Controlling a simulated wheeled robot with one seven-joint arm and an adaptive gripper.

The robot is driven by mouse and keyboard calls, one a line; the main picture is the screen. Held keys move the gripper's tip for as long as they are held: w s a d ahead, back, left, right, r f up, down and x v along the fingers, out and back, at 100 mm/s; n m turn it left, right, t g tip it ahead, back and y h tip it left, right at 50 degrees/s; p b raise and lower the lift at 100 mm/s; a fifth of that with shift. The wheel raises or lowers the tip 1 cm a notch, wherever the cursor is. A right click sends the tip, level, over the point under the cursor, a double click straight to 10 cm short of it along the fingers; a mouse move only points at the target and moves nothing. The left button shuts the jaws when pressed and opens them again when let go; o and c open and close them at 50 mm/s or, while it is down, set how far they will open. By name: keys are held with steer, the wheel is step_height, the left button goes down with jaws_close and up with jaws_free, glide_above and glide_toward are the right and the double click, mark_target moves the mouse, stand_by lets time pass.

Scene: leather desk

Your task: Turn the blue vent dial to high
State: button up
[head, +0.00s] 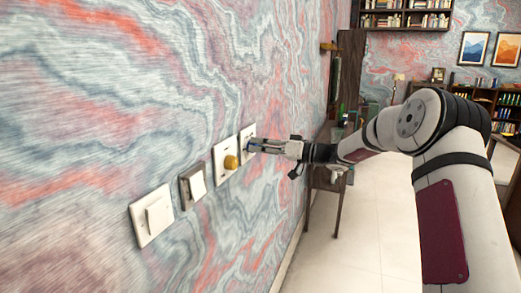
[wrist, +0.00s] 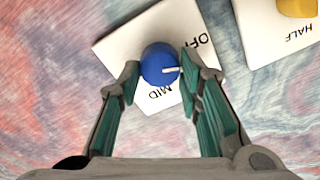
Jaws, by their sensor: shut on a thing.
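The blue vent dial (wrist: 158,64) sits on a white wall plate (wrist: 118,42) in the wrist view. Its white pointer mark faces right in the picture, between the printed OFF and MID labels. No HIGH label is visible. My gripper (wrist: 160,70) has one finger on each side of the dial and is shut on it. In the head view, my gripper (head: 257,147) reaches the farthest plate in the row, and it mostly hides the dial there.
A yellow dial (head: 231,162) on its own plate is close beside, and it also shows in the wrist view (wrist: 298,6) near a HALF label. A dark-framed switch (head: 193,186) and a white switch (head: 152,216) are nearer along the wall. A dark table (head: 325,182) stands beyond.

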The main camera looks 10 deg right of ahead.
steer(key=shift+s+f+m+p, duration=0.15)
steer(key=shift+m+p, duration=0.5)
steer(key=shift+m, duration=4.7)
steer(key=shift+w+f+m+p, duration=0.15)
steer(key=shift+m+p, duration=0.5)
steer(key=shift+m, duration=4.65)
steer(key=shift+s+f+m+p, duration=0.15)
steer(key=shift+m+p, duration=0.5)
steer(key=shift+m, duration=4.7)
steer(key=o, duration=1.2)
steer(key=shift+c, duration=0.2)
